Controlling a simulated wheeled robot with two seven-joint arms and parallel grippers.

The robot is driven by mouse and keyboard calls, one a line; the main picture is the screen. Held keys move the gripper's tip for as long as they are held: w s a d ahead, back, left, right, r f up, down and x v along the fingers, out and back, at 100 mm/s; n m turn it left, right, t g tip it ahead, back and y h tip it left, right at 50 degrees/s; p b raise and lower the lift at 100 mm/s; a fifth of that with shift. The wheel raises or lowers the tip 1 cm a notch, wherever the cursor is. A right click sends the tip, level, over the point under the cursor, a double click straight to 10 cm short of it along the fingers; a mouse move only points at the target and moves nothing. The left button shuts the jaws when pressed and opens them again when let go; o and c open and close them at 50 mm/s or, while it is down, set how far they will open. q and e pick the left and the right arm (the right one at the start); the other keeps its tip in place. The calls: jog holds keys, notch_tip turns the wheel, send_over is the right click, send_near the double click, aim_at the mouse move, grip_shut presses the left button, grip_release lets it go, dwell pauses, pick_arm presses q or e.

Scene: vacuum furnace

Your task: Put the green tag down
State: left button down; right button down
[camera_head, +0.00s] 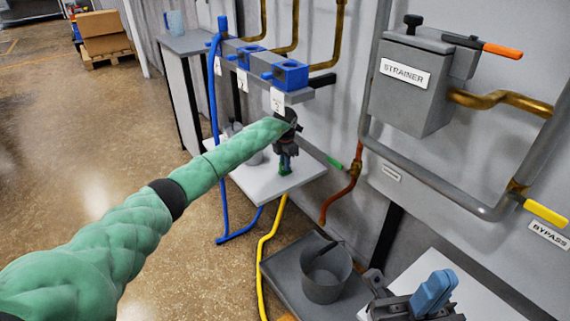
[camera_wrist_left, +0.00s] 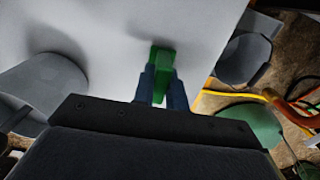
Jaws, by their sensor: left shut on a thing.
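My left gripper (camera_head: 287,160) is over the small white shelf (camera_head: 255,180) below the blue valve blocks. It is shut on the green tag (camera_head: 285,170), which points down at the shelf. In the left wrist view the green tag (camera_wrist_left: 160,62) stands between the two dark blue fingers (camera_wrist_left: 160,88), with the white shelf surface behind it. I cannot tell whether the tag touches the shelf. My right gripper (camera_head: 433,290) appears at the lower right with blue fingers, over a white surface; its opening is not clear.
A grey cup (camera_wrist_left: 45,88) stands on the shelf beside my left gripper. A grey bucket (camera_head: 326,272) sits on a dark tray below. Blue (camera_head: 217,120) and yellow (camera_head: 266,245) hoses hang near the shelf. The strainer box (camera_head: 410,85) is on the wall.

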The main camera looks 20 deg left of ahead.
pick_arm(q)
jog(key=shift+f, duration=0.15)
jog(key=c, duration=1.4)
grip_release()
jog(key=shift+r+p, duration=0.75)
jog(key=shift+r, duration=3.1)
